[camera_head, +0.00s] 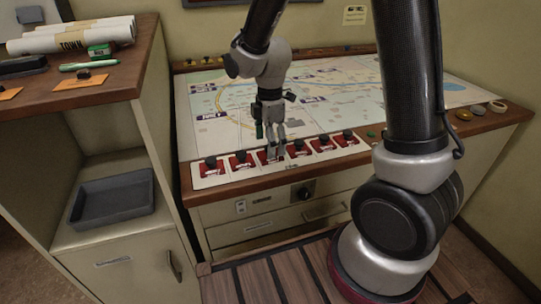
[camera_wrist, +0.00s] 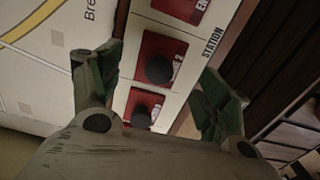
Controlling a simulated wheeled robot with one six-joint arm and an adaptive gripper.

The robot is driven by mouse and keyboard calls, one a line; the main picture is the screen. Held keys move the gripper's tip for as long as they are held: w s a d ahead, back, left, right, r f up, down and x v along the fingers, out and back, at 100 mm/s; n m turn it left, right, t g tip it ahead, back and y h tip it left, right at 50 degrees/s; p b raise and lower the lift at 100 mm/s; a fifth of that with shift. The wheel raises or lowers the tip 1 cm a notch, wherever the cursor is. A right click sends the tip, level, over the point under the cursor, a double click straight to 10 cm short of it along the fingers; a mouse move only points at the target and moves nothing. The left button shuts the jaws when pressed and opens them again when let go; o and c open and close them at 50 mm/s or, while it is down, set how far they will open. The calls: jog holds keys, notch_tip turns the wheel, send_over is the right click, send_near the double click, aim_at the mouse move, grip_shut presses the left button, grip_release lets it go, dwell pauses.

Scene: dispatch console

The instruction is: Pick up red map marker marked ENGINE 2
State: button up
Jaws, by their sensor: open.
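A row of red markers with black knobs lies on a white strip (camera_head: 212,181) along the map table's front edge. In the wrist view, one red marker (camera_wrist: 165,48) with a round black knob sits between my gripper's fingers; its lettering is mostly hidden by the knob and too small to read surely. I cannot tell for certain which marker is ENGINE 2. My gripper (camera_head: 271,146) is open and empty, pointing down over the middle-left of the row. In the wrist view, its two green-padded fingers (camera_wrist: 165,75) stand on either side of the knob, apart from it.
Neighbouring red markers (camera_wrist: 145,99) sit close on both sides in the row. A large map (camera_head: 340,95) covers the table behind. A side cabinet holds an empty dark tray (camera_head: 112,212); rolled maps (camera_head: 75,36) lie on the shelf above.

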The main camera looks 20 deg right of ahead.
jog(key=shift+f, duration=1.5)
jog(key=c, duration=1.1)
jog(key=shift+w, duration=0.1)
